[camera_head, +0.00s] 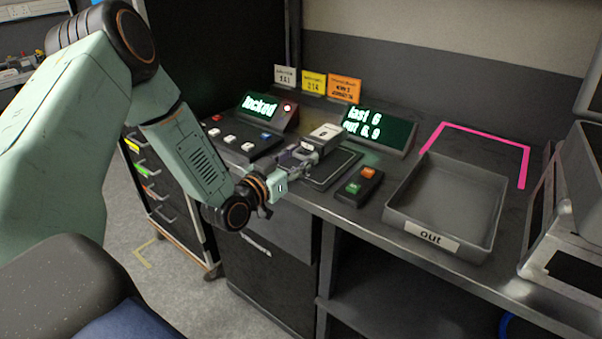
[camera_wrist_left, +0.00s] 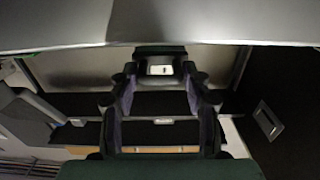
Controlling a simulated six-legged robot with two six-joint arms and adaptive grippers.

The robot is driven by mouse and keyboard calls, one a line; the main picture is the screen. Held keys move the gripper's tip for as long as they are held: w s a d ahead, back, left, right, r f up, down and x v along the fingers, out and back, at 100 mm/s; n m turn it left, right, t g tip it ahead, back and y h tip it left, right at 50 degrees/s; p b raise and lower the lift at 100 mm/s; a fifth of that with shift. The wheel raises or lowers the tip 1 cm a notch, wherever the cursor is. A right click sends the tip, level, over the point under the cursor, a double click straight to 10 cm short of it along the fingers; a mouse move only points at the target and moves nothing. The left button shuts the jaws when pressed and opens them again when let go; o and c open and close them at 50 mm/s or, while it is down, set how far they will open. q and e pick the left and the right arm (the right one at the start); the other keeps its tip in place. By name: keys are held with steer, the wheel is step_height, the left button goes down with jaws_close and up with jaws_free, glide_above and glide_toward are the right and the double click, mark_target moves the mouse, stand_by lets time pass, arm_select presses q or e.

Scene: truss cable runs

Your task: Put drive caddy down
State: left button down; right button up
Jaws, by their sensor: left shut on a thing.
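The drive caddy (camera_head: 326,132) is a small grey box with a pale label on top. My left gripper (camera_head: 305,154) is shut on its near left end, just over or at the dark pad (camera_head: 333,170) on the bench. I cannot tell whether the caddy touches the pad. In the left wrist view the two fingers of my left gripper (camera_wrist_left: 160,100) show dark, with a small pale patch between them at the top. My right gripper is not in view.
A grey tray marked "out" (camera_head: 439,237) stands right of a two-button box (camera_head: 358,187). Displays read "locked" (camera_head: 261,107) and "last 6" (camera_head: 377,127). A button panel (camera_head: 241,138) lies left. Pink tape (camera_head: 476,136) marks bench behind the tray.

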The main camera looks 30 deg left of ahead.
arm_select(q)
steer(key=f, duration=0.2)
steer(key=f+b, duration=0.1)
steer(key=shift+s+a+f, duration=0.1)
steer(key=shift+s+a, duration=0.2)
steer(key=shift+a, duration=0.1)
steer(key=shift+w+d+f, duration=0.1)
steer(key=shift+d+f, duration=0.05)
steer(key=shift+w+d, duration=0.15)
steer(key=shift+w, duration=0.1)
steer(key=shift+s+f, duration=0.1)
steer(key=shift+s, duration=0.15)
steer(key=c, duration=1)
jaws_free()
steer(key=shift+s+a, duration=0.1)
steer(key=shift+a, duration=0.1)
steer(key=o, duration=0.4)
steer(key=shift+w+d, duration=0.2)
steer(key=shift+w, duration=0.05)
steer(key=shift+s+a, duration=0.15)
